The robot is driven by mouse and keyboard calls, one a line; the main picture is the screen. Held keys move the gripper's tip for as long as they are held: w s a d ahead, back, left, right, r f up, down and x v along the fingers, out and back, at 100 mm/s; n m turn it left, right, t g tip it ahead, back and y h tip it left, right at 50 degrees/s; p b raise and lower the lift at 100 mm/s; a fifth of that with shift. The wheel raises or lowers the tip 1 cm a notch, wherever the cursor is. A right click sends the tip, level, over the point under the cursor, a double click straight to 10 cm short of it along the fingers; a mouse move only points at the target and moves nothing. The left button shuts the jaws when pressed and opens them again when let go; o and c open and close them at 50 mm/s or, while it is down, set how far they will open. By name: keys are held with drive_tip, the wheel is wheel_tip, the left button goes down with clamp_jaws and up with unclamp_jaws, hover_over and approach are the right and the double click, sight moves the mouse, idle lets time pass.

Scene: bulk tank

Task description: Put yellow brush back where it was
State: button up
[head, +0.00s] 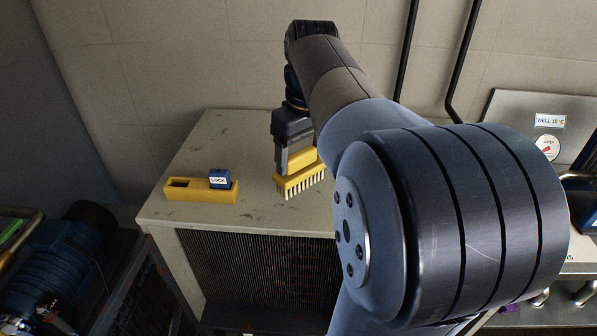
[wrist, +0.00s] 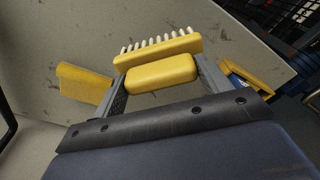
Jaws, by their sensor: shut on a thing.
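The yellow brush (head: 301,180) with white bristles is in my gripper (head: 291,168) over the grey cabinet top (head: 247,138), bristles down. I cannot tell whether the bristles touch the top. The wrist view shows the brush (wrist: 160,72) between both fingers of my gripper (wrist: 160,78), which is shut on its handle. A yellow tray (head: 187,190) with an empty slot at its left end lies left of the gripper. A blue block labelled LOCK (head: 220,178) sits at its right end.
In the wrist view another yellow piece (wrist: 82,84) shows left of my gripper; I cannot tell what it is. The wall stands behind the cabinet. A panel labelled WELL (head: 550,120) with a gauge is at the right. Machinery (head: 60,255) stands lower left.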

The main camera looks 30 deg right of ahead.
sight(301, 168)
drive_tip(key=shift+f, duration=2.1)
drive_tip(key=o, duration=0.9)
drive_tip(key=r, duration=0.4)
drive_tip(key=s+r, duration=0.1)
drive_tip(key=r, duration=0.7)
drive_tip(key=shift+s+d+p, duration=0.15)
drive_tip(key=shift+p, duration=0.25)
